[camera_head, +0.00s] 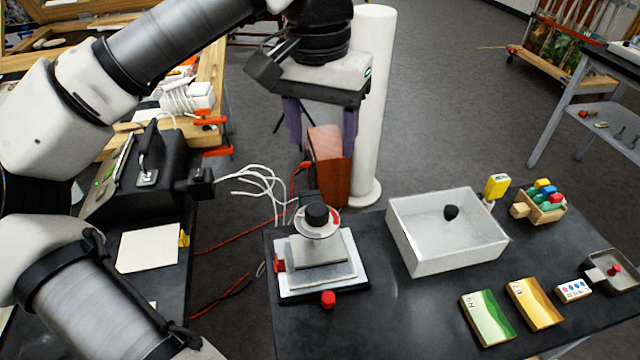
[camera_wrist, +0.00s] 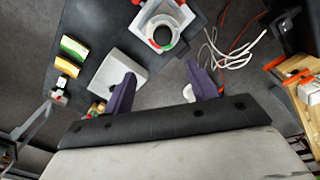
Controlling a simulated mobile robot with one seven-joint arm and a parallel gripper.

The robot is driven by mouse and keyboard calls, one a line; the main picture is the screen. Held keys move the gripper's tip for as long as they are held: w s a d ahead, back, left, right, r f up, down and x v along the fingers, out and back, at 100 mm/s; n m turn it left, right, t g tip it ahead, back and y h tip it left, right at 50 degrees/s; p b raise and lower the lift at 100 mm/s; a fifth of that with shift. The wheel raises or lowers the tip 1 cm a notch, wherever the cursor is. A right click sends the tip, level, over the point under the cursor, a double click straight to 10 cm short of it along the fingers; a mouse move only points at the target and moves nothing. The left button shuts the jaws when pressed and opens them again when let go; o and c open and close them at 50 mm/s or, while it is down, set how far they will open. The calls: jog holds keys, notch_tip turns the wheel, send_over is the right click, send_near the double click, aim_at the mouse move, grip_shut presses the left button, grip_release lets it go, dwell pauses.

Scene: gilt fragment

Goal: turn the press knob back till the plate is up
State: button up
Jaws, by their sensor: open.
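The press (camera_head: 343,283) stands on the dark table, left of its middle, with stacked grey plates on a white base. Its black knob (camera_head: 316,214) tops a pale round dial with a red part. The knob also shows in the wrist view (camera_wrist: 162,36), beyond my fingertips. My gripper (camera_head: 322,138) is open and empty, with purple fingers pointing down, above and apart from the knob. It also shows in the wrist view (camera_wrist: 160,72). I cannot tell how high the press plate (camera_head: 322,252) sits over the part below.
A white tray (camera_head: 455,254) holding a black round piece stands right of the press. A brown box (camera_head: 328,170) and a white column (camera_head: 371,100) are behind it. Green (camera_head: 487,318) and yellow (camera_head: 534,303) cards lie front right. Cables hang left of the table.

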aim_at(317, 209)
jog(key=f, duration=0.4)
jog(key=f+p, duration=0.1)
jog(key=f, duration=0.4)
jog(key=f+p, duration=0.1)
jog(key=f, duration=0.3)
jog(key=shift+s+a+f, duration=0.2)
jog(key=shift+a+f, duration=0.1)
jog(key=shift+f, duration=0.1)
jog(key=c, duration=1)
jog(key=shift+f+b, duration=0.1)
jog(key=shift+b, duration=0.25)
